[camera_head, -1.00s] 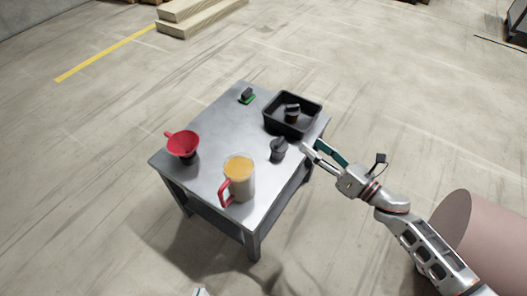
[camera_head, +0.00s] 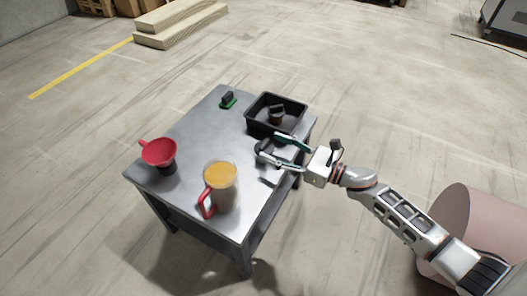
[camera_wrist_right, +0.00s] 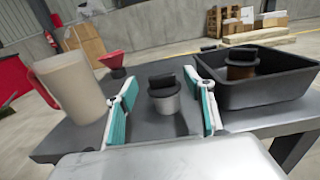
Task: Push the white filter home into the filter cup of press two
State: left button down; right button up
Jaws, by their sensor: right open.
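My right gripper (camera_head: 268,147) is open at the right edge of the table. Its fingers stand on either side of a small grey cylinder with a black lid and knob (camera_head: 262,149). In the right wrist view this cylinder (camera_wrist_right: 166,103) stands upright between the fingertips (camera_wrist_right: 163,97), with gaps on both sides. A similar piece with a black top and brown body (camera_wrist_right: 241,66) is in the black bin; it also shows in the head view (camera_head: 277,116). I cannot make out a white filter, nor tell which piece is press two. My left gripper is out of view.
The grey metal table (camera_head: 205,130) carries a black open bin (camera_head: 262,130), a red funnel on a dark base (camera_head: 159,152), a jug with orange contents and red handle (camera_head: 222,190), and a small black piece on green (camera_head: 228,99). The table's middle is clear.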

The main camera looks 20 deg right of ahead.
aim_at(264, 143)
jog(key=x, duration=0.4)
jog(key=shift+w+f, duration=0.1)
jog(key=shift+f, duration=0.05)
jog(key=shift+c, duration=0.4)
jog(key=c, duration=1.2)
